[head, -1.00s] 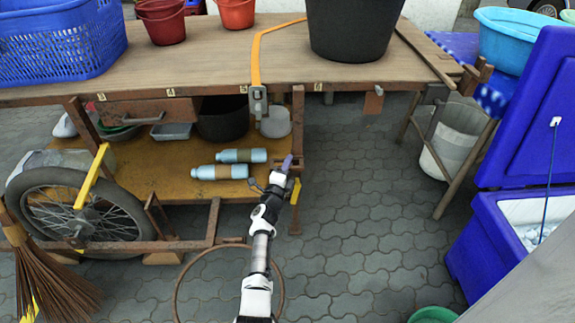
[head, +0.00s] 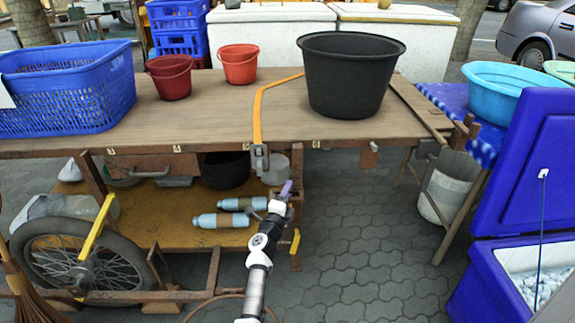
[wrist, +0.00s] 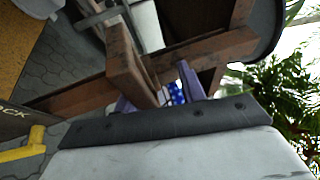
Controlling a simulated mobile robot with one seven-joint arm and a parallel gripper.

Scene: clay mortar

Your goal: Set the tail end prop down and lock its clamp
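A brown upright leg (head: 296,263) stands at the right end of the cart's lower frame, and I take it to be the tail end prop. A yellow lever (head: 295,240) is on it, probably its clamp; a yellow handle also shows in the wrist view (wrist: 22,150). My gripper (head: 286,190) is near the top of this leg, under the table edge. In the wrist view its purple fingers (wrist: 156,92) are apart, with a brown bar between or behind them. I cannot tell whether they touch it. The leg's lower contact with the ground is unclear.
The cart's wooden top (head: 210,122) carries a black tub (head: 350,80), red buckets (head: 170,80) and a blue basket (head: 65,90). Blue bottles (head: 220,220) lie on the lower shelf. A blue cooler (head: 490,270) stands right.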

